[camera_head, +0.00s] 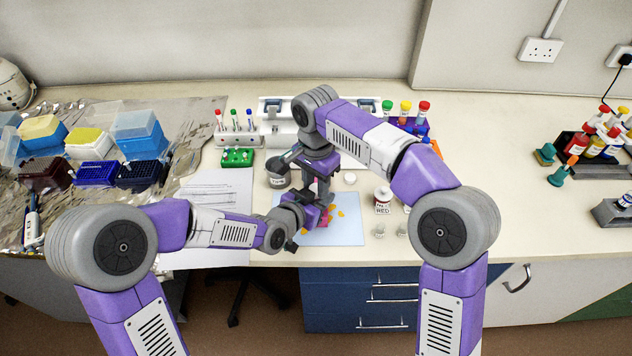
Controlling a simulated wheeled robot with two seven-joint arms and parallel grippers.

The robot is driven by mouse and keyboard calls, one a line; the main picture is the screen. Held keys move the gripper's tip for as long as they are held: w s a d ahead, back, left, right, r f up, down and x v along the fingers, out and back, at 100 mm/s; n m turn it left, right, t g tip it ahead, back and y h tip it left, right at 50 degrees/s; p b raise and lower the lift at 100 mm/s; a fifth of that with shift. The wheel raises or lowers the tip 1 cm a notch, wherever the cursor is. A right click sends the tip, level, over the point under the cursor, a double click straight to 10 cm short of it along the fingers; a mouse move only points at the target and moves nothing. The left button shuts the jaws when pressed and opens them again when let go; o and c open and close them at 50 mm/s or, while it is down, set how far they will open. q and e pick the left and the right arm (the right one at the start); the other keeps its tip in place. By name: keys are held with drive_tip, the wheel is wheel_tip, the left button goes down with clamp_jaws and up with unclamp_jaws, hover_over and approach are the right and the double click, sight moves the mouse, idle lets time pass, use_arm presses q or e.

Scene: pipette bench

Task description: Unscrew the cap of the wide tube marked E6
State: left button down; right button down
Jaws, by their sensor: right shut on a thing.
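My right gripper (321,194) points down over the pale blue mat (346,231), below its grey wrist. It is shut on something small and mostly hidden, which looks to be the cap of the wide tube. My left gripper (318,216) reaches in from the left just below the right one, close to it; its jaws are too covered to tell open or shut. The E6 marking cannot be read anywhere, and the tube's body is hidden among the two grippers. Wide tubes with green (387,106), yellow (405,107) and red (424,107) caps stand upright at the back.
A grey pot (278,174) stands left of the grippers, a white bottle marked RED (383,200) right of the mat. A green rack (237,157) and capped tubes stand behind left. Paper (215,190) and tip boxes (138,134) lie left. The right bench middle is clear.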

drive_tip(key=shift+n, duration=1.2)
drive_tip(key=c, duration=0.8)
unclamp_jaws()
drive_tip(key=shift+r, duration=2.3)
wheel_tip(320, 180, up, 2)
drive_tip(key=shift+a+r+m, duration=0.1)
drive_tip(key=shift+m, duration=1)
drive_tip(key=shift+r+m, duration=0.45)
drive_tip(key=shift+m, duration=0.15)
drive_tip(key=shift+f, duration=3.85)
